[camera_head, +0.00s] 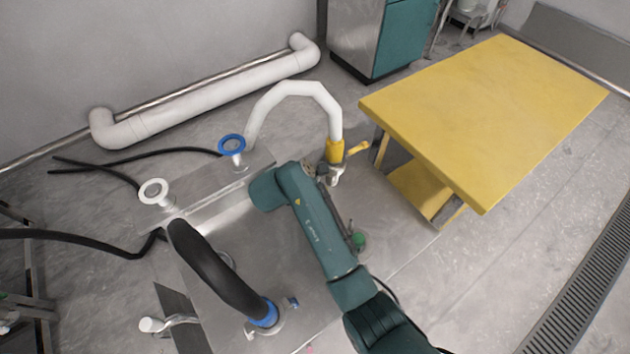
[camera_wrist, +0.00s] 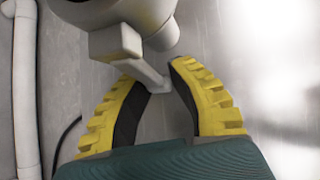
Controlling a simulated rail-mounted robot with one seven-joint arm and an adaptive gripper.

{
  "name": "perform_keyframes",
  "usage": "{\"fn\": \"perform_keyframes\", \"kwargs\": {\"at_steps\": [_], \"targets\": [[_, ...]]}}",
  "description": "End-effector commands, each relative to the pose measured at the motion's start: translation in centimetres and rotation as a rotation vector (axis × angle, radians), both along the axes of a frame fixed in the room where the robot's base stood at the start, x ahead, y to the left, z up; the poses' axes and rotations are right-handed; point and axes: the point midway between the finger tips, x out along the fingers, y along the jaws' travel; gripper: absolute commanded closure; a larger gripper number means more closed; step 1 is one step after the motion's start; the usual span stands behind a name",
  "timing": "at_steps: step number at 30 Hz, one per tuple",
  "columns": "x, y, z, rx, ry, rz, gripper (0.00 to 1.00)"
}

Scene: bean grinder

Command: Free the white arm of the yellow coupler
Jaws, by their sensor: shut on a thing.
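In the wrist view a thin white arm (camera_wrist: 147,73) runs from a pale block beside a round, light grey body (camera_wrist: 115,14). My gripper (camera_wrist: 163,76) has yellow ribbed fingers with black pads, shut on the end of this arm. In the head view my wrist is near the coupler, and my fingers are hard to make out there.
A yellow table (camera_head: 490,110) stands close to the right of the coupler. A blue-ringed flange (camera_head: 231,144), a white flange (camera_head: 154,191) and a thick black hose (camera_head: 205,265) are on the left. A metal plate (camera_head: 385,235) lies below.

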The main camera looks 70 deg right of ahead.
Motion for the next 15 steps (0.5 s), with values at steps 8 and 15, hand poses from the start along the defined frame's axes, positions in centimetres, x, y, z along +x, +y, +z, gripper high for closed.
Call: {"fn": "perform_keyframes", "kwargs": {"at_steps": [8, 15], "targets": [[0.3, 0.3, 0.3, -0.002, -0.002, 0.003, 1.0], [1.0, 1.1, 0.8, -0.003, -0.004, 0.003, 1.0]]}}
